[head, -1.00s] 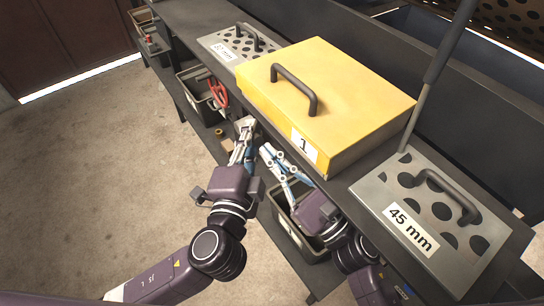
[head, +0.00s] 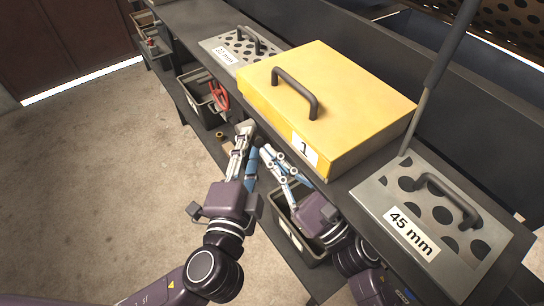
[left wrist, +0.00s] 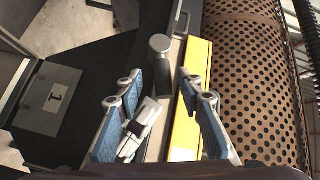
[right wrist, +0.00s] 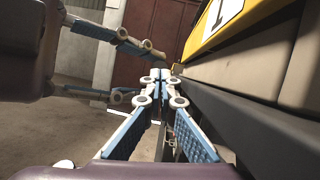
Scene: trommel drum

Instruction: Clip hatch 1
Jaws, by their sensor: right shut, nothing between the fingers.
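Hatch 1 is a yellow box-like cover (head: 345,85) with a dark handle and a "1" label, lying closed on the dark bench. A grey clip lever (left wrist: 160,48) with a rounded head stands beside its yellow edge in the left wrist view. My left gripper (left wrist: 160,80) is open, with one finger on each side of the lever's line; I cannot tell whether it touches. In the head view the left gripper (head: 245,142) is at the hatch's near left corner. My right gripper (head: 266,150) is shut and empty just right of it, below the hatch's front edge.
A 45 mm perforated plate (head: 390,200) lies at right, and another labelled plate (head: 228,48) at the far left. Dark bins (head: 290,225) stand below the bench. A dark bar (head: 435,75) rises near the hatch's right side. The perforated drum (left wrist: 250,80) lies behind.

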